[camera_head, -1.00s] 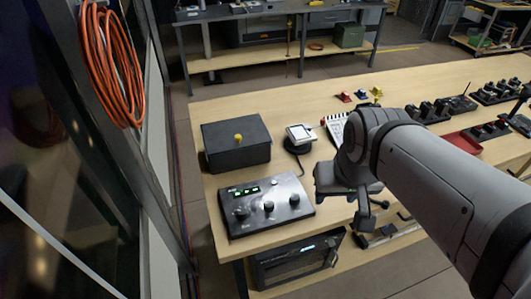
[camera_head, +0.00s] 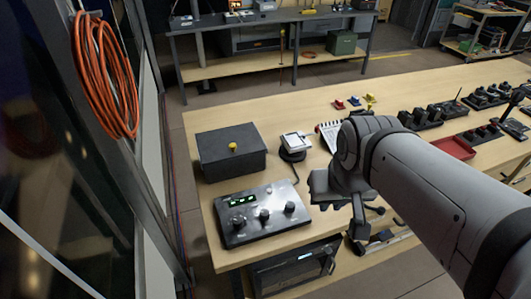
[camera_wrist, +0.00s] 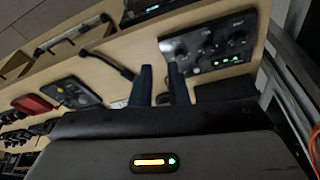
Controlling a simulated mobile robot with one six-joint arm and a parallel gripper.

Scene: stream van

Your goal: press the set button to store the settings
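The control panel (camera_head: 238,232) is a dark metallic box with several black knobs and a green-lit display. It sits on the near left of the wooden bench and also shows at the upper right of the wrist view (camera_wrist: 200,62). I cannot make out which control is the set button. My gripper (camera_head: 368,222) is to the right of the panel and apart from it, over the bench's front edge. In the wrist view its two dark fingers (camera_wrist: 161,72) stand apart with nothing between them.
A black box with a yellow knob (camera_head: 232,148) stands behind the panel. A small white-faced device (camera_head: 295,142) on a dark base with a cable is beside it. A red tray (camera_head: 453,146) and several dark racks lie farther right. An orange cable coil (camera_head: 105,75) hangs at left.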

